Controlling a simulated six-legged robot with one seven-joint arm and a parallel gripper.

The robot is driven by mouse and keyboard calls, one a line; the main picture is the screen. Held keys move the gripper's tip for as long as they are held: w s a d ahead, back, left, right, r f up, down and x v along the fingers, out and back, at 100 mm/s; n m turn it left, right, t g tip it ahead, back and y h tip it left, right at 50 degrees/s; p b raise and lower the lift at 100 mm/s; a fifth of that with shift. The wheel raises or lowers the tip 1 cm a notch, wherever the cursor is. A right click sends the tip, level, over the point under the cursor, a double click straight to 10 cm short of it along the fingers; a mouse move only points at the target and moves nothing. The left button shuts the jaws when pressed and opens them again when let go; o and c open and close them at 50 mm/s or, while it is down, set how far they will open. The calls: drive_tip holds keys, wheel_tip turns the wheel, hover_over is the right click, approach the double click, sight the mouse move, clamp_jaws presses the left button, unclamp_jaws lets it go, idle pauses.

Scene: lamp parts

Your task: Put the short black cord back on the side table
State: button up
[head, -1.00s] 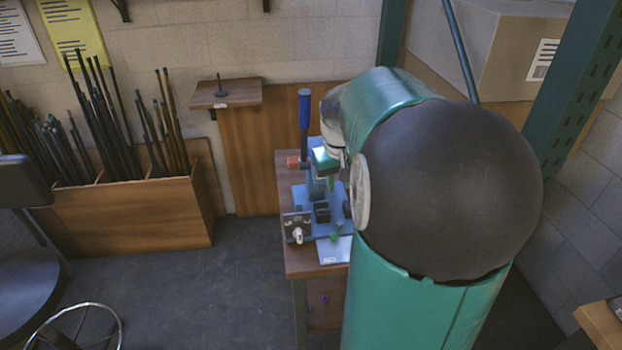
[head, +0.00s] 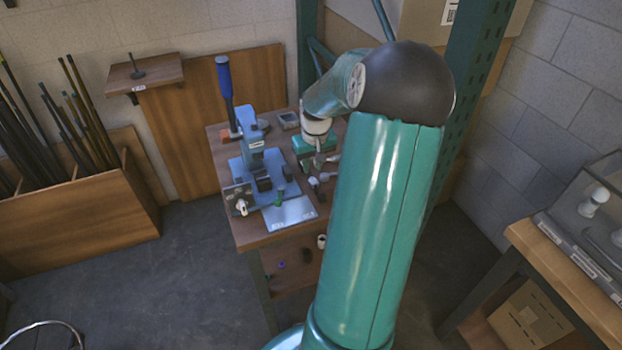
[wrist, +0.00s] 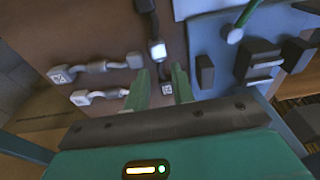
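Several short dark cords with pale ends lie on the wooden table with the blue press. In the wrist view one cord (wrist: 100,67) lies at upper left and a paler one (wrist: 100,97) below it. Another dark cord (wrist: 152,27) runs down towards my gripper (wrist: 160,86). Its two green fingers are apart, with a small white tagged end (wrist: 167,88) between them; I cannot tell whether they touch it. In the head view my gripper (head: 318,158) is low over the table's right part, partly hidden by my arm. Which cord is the short one is unclear.
The blue press (head: 255,165) and a pale plate (head: 290,213) take up the left of the table (head: 250,238). Another wooden table (head: 570,275) with white parts stands at right. A small wall shelf (head: 155,75) and a rod bin (head: 80,220) are at left.

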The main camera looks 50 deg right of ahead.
sight(312, 178)
drive_tip(key=f, duration=0.5)
drive_tip(key=shift+w+d, duration=0.15)
drive_tip(key=shift+w, duration=0.05)
clamp_jaws()
drive_tip(key=shift+r, duration=0.1)
